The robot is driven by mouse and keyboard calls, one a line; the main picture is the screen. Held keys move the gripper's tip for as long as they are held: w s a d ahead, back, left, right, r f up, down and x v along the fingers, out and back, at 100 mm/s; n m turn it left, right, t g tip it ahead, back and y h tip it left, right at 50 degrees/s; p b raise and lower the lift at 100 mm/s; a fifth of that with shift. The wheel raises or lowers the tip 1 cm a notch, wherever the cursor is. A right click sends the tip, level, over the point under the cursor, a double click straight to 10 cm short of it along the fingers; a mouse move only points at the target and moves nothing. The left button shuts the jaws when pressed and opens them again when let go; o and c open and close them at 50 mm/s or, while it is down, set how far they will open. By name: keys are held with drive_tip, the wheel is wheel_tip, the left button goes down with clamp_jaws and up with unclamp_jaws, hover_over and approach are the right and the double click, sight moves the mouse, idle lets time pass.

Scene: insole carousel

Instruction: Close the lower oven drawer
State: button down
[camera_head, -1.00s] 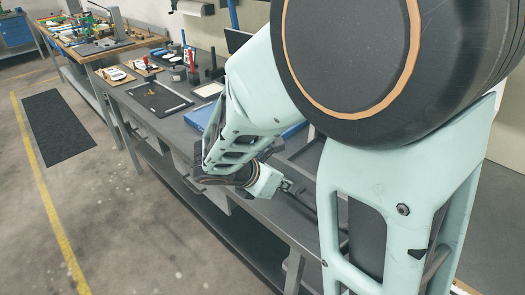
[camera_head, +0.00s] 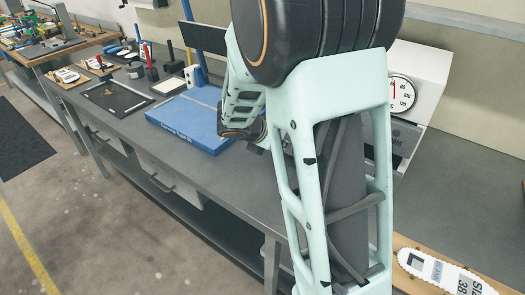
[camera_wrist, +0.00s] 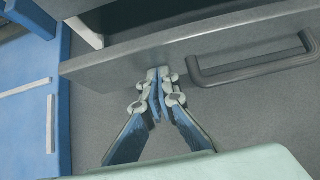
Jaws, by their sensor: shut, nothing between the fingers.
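The grey lower oven drawer (camera_wrist: 200,48) shows in the wrist view with a dark bar handle (camera_wrist: 255,68) on the right of its front. It stands open, with a dark gap behind the front panel. My gripper (camera_wrist: 158,74) is shut and empty, its fingertips at the panel's lower edge, left of the handle. I cannot tell whether they touch it. In the head view a white oven (camera_head: 420,65) with a round dial stands on the bench at right.
A blue board (camera_head: 187,122) lies on the grey bench (camera_head: 245,180), left of my arm; blue also shows in the wrist view (camera_wrist: 30,130). Small tools stand farther back left. A white gauge (camera_head: 440,272) lies at the front right. Bare bench top lies between.

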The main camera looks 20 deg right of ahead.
drive_tip(key=w+d, duration=0.1)
drive_tip(key=d, duration=0.1)
drive_tip(key=w+d, duration=0.1)
drive_tip(key=w+d+p, duration=0.1)
drive_tip(key=w+d, duration=0.1)
drive_tip(key=shift+w+d, duration=0.1)
drive_tip(key=shift+d, duration=0.25)
drive_tip(key=shift+d+r, duration=0.15)
drive_tip(key=shift+w+r, duration=0.1)
